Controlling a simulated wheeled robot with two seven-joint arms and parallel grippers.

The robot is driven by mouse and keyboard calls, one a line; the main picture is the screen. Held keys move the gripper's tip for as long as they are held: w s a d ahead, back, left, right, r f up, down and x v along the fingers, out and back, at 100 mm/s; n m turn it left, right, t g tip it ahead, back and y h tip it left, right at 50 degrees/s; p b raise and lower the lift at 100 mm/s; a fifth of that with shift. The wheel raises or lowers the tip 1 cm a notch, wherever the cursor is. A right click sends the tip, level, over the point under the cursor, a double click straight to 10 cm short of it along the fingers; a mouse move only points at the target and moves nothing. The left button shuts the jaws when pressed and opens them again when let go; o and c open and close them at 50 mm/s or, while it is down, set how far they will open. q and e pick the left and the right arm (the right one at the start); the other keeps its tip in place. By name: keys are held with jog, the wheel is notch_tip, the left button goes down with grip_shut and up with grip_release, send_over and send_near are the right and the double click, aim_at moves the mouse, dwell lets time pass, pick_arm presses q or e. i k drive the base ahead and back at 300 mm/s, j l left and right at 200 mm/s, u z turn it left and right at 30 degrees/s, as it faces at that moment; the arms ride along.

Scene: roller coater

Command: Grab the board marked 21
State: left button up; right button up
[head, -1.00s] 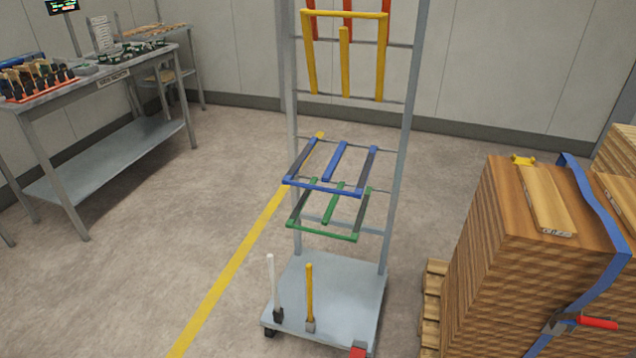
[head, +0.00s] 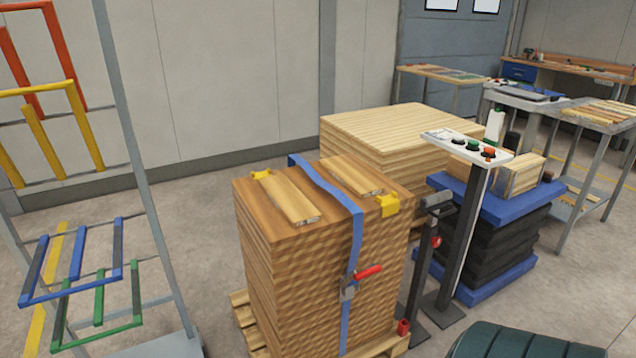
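Two loose boards lie on top of the strapped wood stack (head: 300,270): a left board (head: 284,198) and a right board (head: 350,174). Each has a small pale label on its near end, too small to read, so I cannot tell which is marked 21. A blue strap (head: 357,235) runs over the stack between them and down its front, with a red-handled tensioner (head: 362,278). Neither of my grippers is in view.
A rack (head: 150,215) with coloured arms stands at left. A paler wood stack (head: 390,135) is behind. A control pedestal (head: 465,220) and a blue-topped stack (head: 500,205) stand at right. A dark rounded object (head: 520,340) is at the bottom edge. Floor shows between rack and stack.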

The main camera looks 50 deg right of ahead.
aim_at(362, 186)
jog(key=z, duration=1.7)
jog(key=i+l+u, duration=0.1)
jog(key=i+l, duration=0.2)
jog(key=i+l+u, duration=0.1)
jog(key=i+l, duration=0.15)
jog(key=l, duration=0.15)
jog(key=i+l+u, duration=0.15)
jog(key=i+l, duration=0.15)
jog(key=i+l+u, duration=0.1)
jog(key=l, duration=0.35)
jog(key=i+l+u, duration=0.1)
jog(key=i+l, duration=0.25)
jog(key=i+l+u, duration=0.1)
jog(key=l, duration=0.4)
jog(key=i, duration=0.1)
